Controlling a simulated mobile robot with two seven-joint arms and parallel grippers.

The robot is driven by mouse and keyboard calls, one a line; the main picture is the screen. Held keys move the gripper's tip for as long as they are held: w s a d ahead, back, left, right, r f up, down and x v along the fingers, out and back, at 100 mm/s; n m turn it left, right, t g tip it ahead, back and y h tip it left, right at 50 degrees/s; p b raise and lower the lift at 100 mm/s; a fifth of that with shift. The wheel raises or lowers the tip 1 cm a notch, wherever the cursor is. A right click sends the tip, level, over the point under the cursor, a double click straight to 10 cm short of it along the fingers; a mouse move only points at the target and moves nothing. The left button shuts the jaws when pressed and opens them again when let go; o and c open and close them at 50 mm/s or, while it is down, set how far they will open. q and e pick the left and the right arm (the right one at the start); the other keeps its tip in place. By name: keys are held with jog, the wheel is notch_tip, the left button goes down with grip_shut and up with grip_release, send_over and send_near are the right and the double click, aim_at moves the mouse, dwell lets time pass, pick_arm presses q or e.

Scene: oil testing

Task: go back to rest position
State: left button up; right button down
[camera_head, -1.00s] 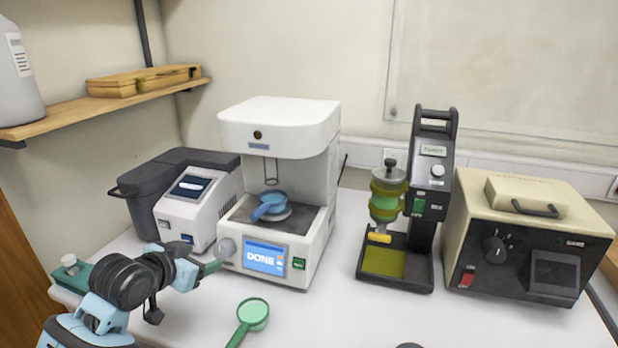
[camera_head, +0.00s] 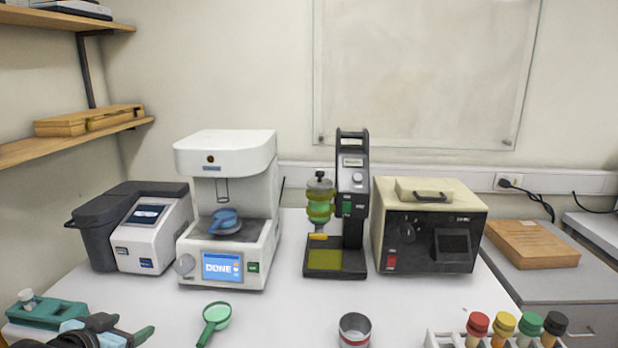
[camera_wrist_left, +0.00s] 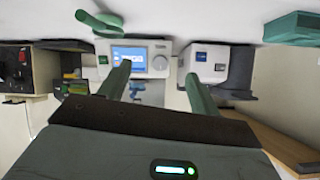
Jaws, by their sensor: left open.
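My left gripper (camera_head: 140,335) is at the bottom left of the head view, low and partly cut off by the frame edge. It is apart from the machines. In the left wrist view, which looks upside down, its two green fingers (camera_wrist_left: 157,74) stand wide apart with nothing between them. My right gripper is in neither view.
A white tester (camera_head: 222,215) with a "DONE" screen holds a blue cup (camera_head: 224,220). A green holder (camera_head: 45,312) lies near my left gripper.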

pick_arm(q)
jog(key=s+d+f+g, duration=0.1)
jog(key=s+d+f, duration=0.2)
jog(key=s+f, duration=0.35)
jog(key=s+d+f, duration=0.3)
jog(key=s+f, duration=0.1)
jog(key=f, duration=0.6)
jog(key=s+d+f+g, duration=0.1)
jog(key=s+d+f, duration=0.2)
jog(key=s+f, duration=0.35)
jog(key=s+d+f+h, duration=0.1)
jog(key=s+d+f, duration=0.4)
jog(key=s, duration=0.5)
notch_tip(320, 180, down, 2)
jog(key=shift+d+n, duration=0.25)
jog(key=shift+n, duration=0.05)
jog(key=shift+s, duration=0.1)
